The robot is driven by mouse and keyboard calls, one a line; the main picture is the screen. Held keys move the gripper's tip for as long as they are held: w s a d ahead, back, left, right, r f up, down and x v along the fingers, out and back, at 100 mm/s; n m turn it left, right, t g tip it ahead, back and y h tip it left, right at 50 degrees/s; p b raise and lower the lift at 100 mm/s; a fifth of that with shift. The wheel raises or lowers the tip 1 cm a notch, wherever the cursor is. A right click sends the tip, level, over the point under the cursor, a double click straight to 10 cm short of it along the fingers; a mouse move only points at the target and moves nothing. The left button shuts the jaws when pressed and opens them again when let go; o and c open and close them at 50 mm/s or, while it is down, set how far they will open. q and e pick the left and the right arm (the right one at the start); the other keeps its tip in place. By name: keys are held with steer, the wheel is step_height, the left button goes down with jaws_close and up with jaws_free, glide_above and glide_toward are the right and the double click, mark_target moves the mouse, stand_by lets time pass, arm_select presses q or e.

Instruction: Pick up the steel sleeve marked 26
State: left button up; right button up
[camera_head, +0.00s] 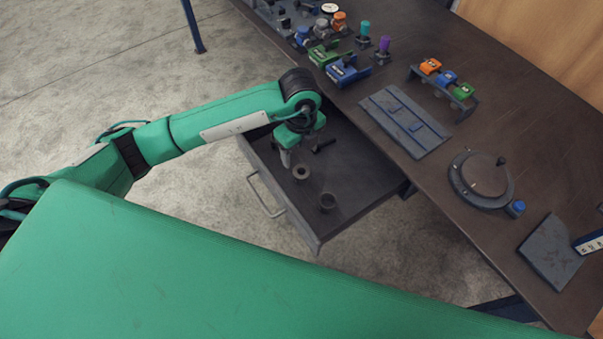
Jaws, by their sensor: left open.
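An open drawer (352,195) juts out from under the bench and holds a few small dark parts. No marking 26 is readable on either. My left gripper (286,158) points down into the drawer, open, just up and left of the ring-shaped sleeve. A dark part (324,145) lies to its right. My right gripper is not in view.
The drawer front has a metal handle (262,197). The dark bench (475,110) carries a flat grey plate (405,121), a round dial fixture (481,180), a rack of coloured blocks (445,80) and blue and green clamps (347,70). The drawer's right part is clear.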

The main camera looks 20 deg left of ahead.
mark_target(302, 172)
arm_select(q)
step_height(302, 172, down, 4)
steer(key=shift+d+f, duration=0.1)
steer(key=shift+f, duration=0.35)
steer(key=f, duration=0.2)
steer(key=f+p, duration=0.1)
steer(key=shift+s+d+f, duration=0.15)
steer(key=shift+s+f, duration=0.05)
steer(key=shift+f, duration=0.65)
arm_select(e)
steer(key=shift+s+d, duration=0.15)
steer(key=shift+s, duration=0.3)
arm_select(q)
steer(key=c, duration=1.4)
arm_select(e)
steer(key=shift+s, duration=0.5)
